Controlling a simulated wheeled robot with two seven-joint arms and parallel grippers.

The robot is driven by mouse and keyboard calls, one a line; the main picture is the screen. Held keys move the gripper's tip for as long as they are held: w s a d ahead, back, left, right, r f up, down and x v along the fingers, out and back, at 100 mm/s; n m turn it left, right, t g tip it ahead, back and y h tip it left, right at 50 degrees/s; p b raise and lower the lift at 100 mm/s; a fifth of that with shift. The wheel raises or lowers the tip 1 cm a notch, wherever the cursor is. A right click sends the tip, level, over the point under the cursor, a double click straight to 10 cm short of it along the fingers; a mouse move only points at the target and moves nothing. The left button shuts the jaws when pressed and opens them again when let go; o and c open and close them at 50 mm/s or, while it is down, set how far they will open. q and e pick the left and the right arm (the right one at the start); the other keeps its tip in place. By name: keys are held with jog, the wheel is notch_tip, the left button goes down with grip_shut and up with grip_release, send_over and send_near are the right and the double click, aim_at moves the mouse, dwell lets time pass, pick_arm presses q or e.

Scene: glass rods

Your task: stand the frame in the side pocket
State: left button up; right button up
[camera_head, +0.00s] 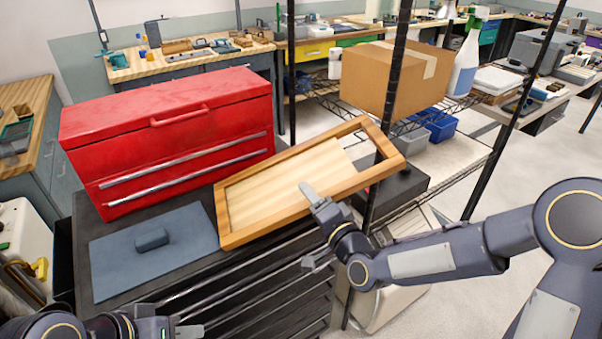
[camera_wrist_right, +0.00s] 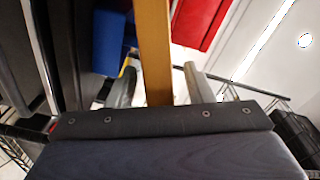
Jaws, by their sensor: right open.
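The wooden frame (camera_head: 235,239), with a pale panel and an open gap at its right end, lies tilted over the right part of the dark cabinet top. Its far right corner is raised. My right gripper (camera_head: 309,228) is open at the frame's near rail. In the right wrist view the rail (camera_wrist_right: 153,50) stands between the two spread fingers (camera_wrist_right: 157,85), with gaps beside it. My left gripper (camera_head: 170,322) is at the bottom edge, away from the frame and partly cut off; its opening is unclear. A dark, pocket-like shape (camera_head: 63,262) shows at the cabinet's left side; I cannot tell if it is the side pocket.
A red toolbox (camera_head: 170,130) stands behind the frame. A blue-grey mat (camera_head: 110,262) with a small dark block (camera_head: 151,239) lies left of it. A dark box-like surface (camera_head: 412,184) is under the frame's right end. A wire rack with black posts (camera_head: 393,90) and a cardboard box (camera_head: 385,82) stands behind right.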

jog(key=shift+w, duration=0.1)
grip_shut()
jog(key=shift+a, duration=0.1)
dwell(0.3)
